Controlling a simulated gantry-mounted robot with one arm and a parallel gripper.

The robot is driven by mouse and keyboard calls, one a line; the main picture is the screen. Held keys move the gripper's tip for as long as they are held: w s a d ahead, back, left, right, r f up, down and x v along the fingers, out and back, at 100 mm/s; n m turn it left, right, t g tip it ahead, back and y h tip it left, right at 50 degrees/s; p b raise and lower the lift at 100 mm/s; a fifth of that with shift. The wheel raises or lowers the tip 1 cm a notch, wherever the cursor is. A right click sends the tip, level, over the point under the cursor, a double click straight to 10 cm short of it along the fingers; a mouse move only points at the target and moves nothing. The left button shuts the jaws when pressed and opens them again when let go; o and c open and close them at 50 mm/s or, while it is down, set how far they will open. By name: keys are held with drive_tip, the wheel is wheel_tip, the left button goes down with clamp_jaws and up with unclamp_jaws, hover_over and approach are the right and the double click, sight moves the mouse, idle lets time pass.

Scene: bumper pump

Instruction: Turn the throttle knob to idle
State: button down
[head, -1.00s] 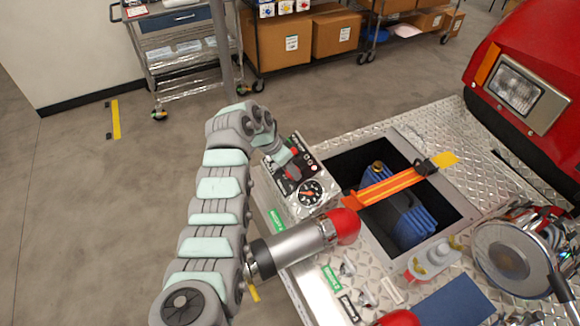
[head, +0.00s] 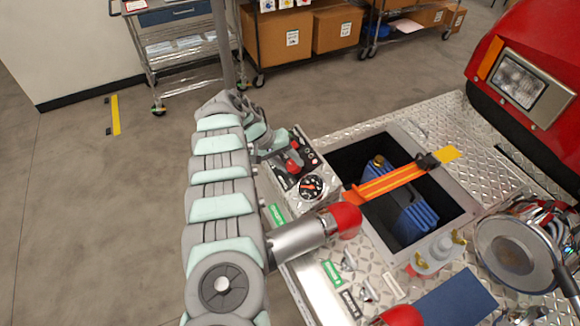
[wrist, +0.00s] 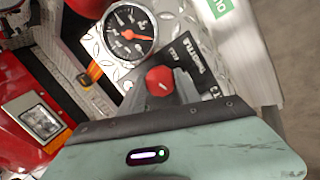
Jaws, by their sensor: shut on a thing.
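The red throttle knob (wrist: 159,80) has a pale pointer line on top and sits on the panel beside a black "THROTTLE" label (wrist: 190,65) in the wrist view. My gripper (wrist: 165,88) is shut on the knob, with grey fingers at its sides. In the head view, the red knob (head: 292,166) shows at the end of my gripper (head: 284,156), on the control panel (head: 312,186). My wrist hides part of the panel there. The fine scale around the knob is not readable.
A round gauge (wrist: 131,34) with an orange needle is close to the knob. A red-ended cylinder (head: 305,232) lies near my arm. An open well with a blue part (head: 412,210) and an orange strap (head: 390,182) lies to the right.

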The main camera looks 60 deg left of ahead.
drive_tip(key=n+b, duration=0.1)
drive_tip(key=n, duration=0.1)
drive_tip(key=shift+f+n, duration=0.15)
drive_tip(key=shift+n, duration=0.25)
drive_tip(key=shift+n+t+b, duration=0.5)
drive_tip(key=shift+n+b, duration=0.1)
drive_tip(key=shift+n, duration=1)
drive_tip(key=c, duration=0.9)
unclamp_jaws()
drive_tip(key=shift+o, duration=0.2)
